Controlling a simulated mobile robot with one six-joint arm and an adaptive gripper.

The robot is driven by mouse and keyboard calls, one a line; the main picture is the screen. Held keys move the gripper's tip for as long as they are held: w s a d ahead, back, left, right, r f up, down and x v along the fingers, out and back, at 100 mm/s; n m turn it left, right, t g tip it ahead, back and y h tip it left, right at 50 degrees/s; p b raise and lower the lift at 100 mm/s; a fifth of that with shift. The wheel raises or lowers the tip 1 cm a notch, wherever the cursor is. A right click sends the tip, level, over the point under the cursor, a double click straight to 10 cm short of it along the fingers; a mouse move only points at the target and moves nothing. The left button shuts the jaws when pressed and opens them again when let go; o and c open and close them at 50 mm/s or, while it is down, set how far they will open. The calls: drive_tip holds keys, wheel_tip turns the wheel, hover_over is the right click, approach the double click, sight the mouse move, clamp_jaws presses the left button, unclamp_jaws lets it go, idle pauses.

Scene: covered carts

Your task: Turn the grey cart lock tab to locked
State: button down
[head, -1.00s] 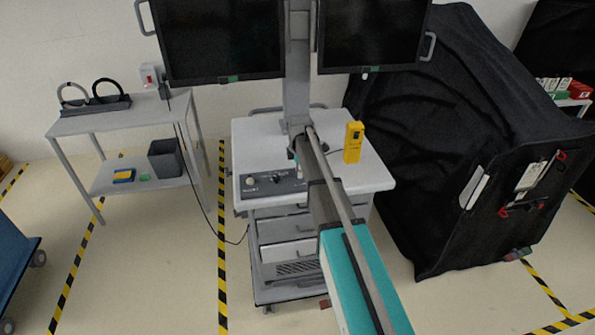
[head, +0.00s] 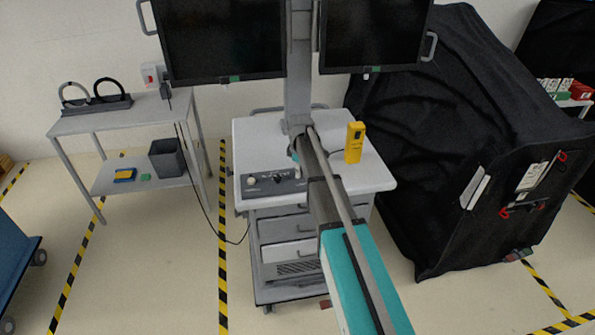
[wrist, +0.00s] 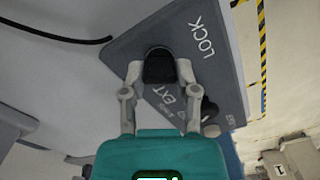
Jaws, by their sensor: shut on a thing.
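The cart's control panel (head: 262,187) is a dark grey plate on the front left of the white cart top. The wrist view shows the same panel (wrist: 130,52) close up, with white "LOCK" lettering to the right of a dark lock tab (wrist: 158,66). My gripper (wrist: 157,76) has one finger on each side of this tab and is shut on it. The tab's lower part and its exact angle are hard to tell. In the head view my arm covers most of the gripper and the tab.
A yellow handheld device (head: 355,142) stands upright on the cart top, right of my arm. Two monitors (head: 225,40) rise above the cart. A grey shelf table (head: 75,122) stands left and a black covered cart (head: 440,130) right. More panel knobs (wrist: 209,110) sit near the gripper.

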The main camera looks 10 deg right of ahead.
drive_tip(key=m, duration=0.6)
drive_tip(key=shift+s+d+m, duration=0.15)
drive_tip(key=shift+d+m, duration=0.05)
drive_tip(key=shift+m, duration=0.1)
drive_tip(key=m, duration=0.5)
drive_tip(key=shift+m, duration=0.4)
drive_tip(key=shift+c, duration=1.9)
unclamp_jaws()
drive_tip(key=shift+a, duration=0.1)
drive_tip(key=s, duration=2.9)
drive_tip(key=shift+a, duration=0.3)
